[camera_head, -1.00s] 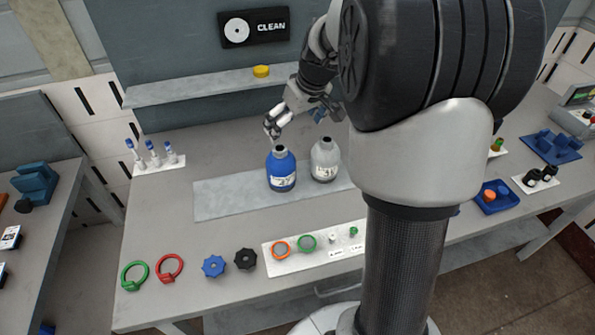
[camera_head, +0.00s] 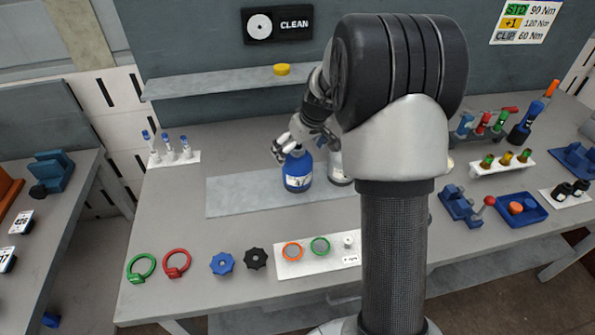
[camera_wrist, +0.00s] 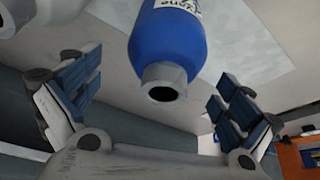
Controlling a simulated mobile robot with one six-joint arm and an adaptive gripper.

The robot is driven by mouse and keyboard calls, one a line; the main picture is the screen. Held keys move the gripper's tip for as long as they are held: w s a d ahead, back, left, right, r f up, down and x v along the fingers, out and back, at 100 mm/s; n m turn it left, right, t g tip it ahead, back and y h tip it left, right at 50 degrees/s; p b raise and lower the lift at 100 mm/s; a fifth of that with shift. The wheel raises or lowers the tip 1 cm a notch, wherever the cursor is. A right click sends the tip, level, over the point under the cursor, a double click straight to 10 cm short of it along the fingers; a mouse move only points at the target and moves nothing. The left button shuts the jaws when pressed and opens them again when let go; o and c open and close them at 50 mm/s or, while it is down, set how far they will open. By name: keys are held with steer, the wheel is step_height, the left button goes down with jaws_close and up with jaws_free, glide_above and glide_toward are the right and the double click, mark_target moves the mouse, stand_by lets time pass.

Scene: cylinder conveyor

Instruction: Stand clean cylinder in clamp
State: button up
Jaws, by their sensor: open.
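A blue bottle-shaped cylinder (camera_head: 298,177) with a white label stands upright on a pale grey mat. A grey one (camera_head: 341,172) stands beside it, partly hidden by my arm. My gripper (camera_head: 290,147) is open at the blue cylinder's top. In the wrist view the blue cylinder (camera_wrist: 167,50) lies between the spread fingers of my gripper (camera_wrist: 158,95), apart from both, its open neck toward me. A blue clamp-like fixture (camera_head: 459,205) with a red-ball lever stands to the right of my arm. The sign (camera_head: 278,24) reads CLEAN beside a white disc.
A shelf (camera_head: 215,84) with a yellow cap (camera_head: 282,69) runs behind. Tubes in a white rack (camera_head: 175,158) stand left. Rings, knobs and a white parts tray (camera_head: 290,268) lie along the front. A blue tray (camera_head: 528,218) is right. The mat (camera_head: 232,200) has bare room left.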

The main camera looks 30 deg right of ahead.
steer(key=b+x, duration=0.1)
steer(key=x, duration=0.3)
steer(key=shift+a, duration=0.2)
steer(key=shift+r, duration=0.1)
steer(key=shift+c, duration=0.4)
steer(key=c, duration=2)
steer(key=shift+r, duration=0.1)
steer(key=shift+c, duration=0.3)
steer(key=shift+r, duration=0.15)
